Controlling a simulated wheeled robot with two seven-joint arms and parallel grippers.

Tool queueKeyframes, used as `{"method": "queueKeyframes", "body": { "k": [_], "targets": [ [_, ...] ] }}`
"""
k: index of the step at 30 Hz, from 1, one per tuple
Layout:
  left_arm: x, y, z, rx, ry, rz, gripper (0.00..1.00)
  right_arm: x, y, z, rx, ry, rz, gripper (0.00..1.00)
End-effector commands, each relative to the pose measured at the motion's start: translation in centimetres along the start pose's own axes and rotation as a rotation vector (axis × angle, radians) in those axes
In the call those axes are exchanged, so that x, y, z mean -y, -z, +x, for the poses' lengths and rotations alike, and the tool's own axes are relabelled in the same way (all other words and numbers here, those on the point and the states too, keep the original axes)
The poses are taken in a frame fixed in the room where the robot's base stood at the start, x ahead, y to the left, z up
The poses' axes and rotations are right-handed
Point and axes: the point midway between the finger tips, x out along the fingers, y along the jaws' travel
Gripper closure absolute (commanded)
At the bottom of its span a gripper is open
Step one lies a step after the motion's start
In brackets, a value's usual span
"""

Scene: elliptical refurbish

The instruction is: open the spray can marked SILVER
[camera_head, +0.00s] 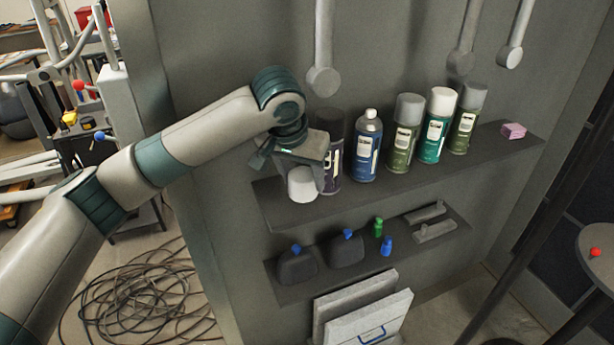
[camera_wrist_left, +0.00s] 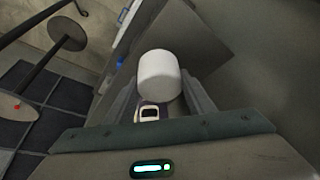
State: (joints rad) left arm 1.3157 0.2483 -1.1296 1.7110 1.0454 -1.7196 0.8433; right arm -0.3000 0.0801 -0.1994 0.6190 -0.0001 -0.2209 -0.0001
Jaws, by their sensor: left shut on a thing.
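Several spray cans stand upright in a row on the upper shelf; their label text is too small to read, so I cannot tell which is marked SILVER. The blue can (camera_head: 367,147) has no cap and shows its bare metal top and nozzle. My left gripper (camera_head: 305,174) is shut on a white cap (camera_head: 301,186), held off any can, in front of the shelf's left end. The left wrist view shows the cap (camera_wrist_left: 159,76) between the fingers (camera_wrist_left: 158,88). A dark purple can (camera_head: 332,172) with a dark cap stands just behind the gripper, partly hidden. My right gripper is out of view.
To the right stand a grey-capped green can (camera_head: 402,148), a white-capped teal can (camera_head: 434,145) and a grey-capped olive can (camera_head: 463,133). A pink block (camera_head: 513,130) lies at the shelf's right end. The lower shelf (camera_head: 335,275) holds dark containers and small bottles.

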Motion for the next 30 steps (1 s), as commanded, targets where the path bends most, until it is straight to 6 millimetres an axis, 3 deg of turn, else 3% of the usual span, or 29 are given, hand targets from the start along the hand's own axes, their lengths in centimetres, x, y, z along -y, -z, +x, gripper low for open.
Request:
{"method": "queueKeyframes", "body": {
  "k": [3, 8, 19, 30],
  "targets": [
    [-0.1, 1.4, 0.3, 0.0, 0.0, -0.001, 0.78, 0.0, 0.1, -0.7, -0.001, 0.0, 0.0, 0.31],
    [0.0, 2.1, 0.8, -0.001, 0.0, 0.001, 0.78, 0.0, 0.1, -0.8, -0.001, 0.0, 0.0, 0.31],
    [0.0, 1.9, 1.1, 0.001, 0.0, 0.0, 0.78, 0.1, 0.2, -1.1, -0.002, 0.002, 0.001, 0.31],
    [-0.1, 0.7, 4.0, 0.0, -0.002, 0.001, 0.78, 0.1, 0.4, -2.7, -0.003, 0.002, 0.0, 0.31]
  ]
}}
